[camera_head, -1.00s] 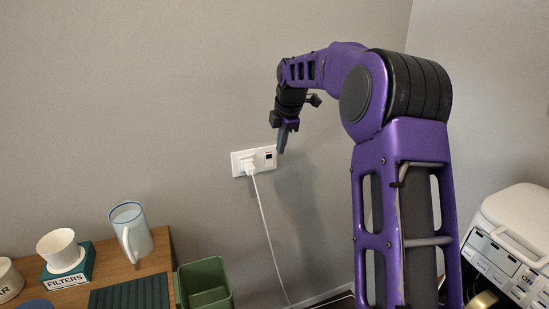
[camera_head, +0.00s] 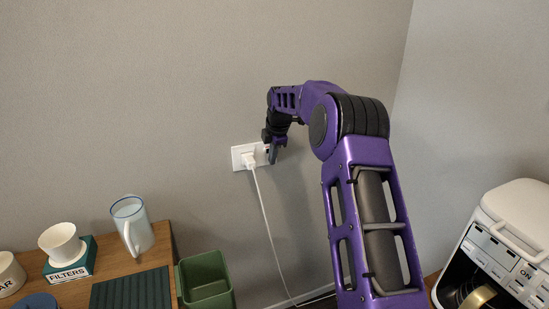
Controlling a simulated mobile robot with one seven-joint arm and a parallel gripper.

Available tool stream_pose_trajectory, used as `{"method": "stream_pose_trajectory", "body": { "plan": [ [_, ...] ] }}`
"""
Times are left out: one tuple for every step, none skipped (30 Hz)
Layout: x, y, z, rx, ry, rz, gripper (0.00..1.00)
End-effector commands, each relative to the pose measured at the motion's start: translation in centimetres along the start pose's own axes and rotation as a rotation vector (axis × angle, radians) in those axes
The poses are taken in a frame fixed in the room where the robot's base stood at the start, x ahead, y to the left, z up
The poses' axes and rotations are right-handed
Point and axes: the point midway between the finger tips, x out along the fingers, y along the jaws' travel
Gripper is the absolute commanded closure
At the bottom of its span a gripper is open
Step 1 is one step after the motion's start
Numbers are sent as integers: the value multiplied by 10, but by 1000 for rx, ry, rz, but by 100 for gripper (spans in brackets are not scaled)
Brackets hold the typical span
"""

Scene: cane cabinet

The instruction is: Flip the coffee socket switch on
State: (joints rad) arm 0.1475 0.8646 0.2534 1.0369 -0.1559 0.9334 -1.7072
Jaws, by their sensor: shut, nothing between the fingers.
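The white coffee socket (camera_head: 240,160) is on the grey wall, with a white plug (camera_head: 250,160) in it and a cord hanging down. My gripper (camera_head: 272,160) is shut and empty, fingertips pointing down, at the right end of the socket. It covers most of the area where the switch sits, so the switch's position cannot be made out. Whether the fingertips touch the socket cannot be told.
A wooden counter (camera_head: 150,265) at lower left holds a mug (camera_head: 130,225), a white cup on a filters box (camera_head: 75,262) and a dark ribbed mat (camera_head: 130,290). A green bin (camera_head: 205,280) stands beside it. A white coffee machine (camera_head: 515,225) is at lower right.

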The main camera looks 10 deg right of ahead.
Motion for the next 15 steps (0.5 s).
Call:
{"method": "stream_pose_trajectory", "body": {
  "plan": [
    [0,0,0,0,0,-1,100],
    [1,0,0,0,0,-1,100],
    [1,1,0,0,0,-1,100],
    [1,0,0,0,0,-1,100],
    [1,0,0,0,0,-1,100],
    [1,0,0,0,0,-1,100],
    [1,0,0,0,0,-1,100],
    [1,0,0,0,0,-1,100],
    [1,0,0,0,0,-1,100],
    [1,0,0,0,0,-1,100],
    [2,0,0,0,0,1,100],
    [3,0,0,1,0,7,100],
    [4,0,1,1,0,15,100],
    [6,0,1,1,0,24,100],
    [8,1,1,1,0,40,100]
  ]
}}
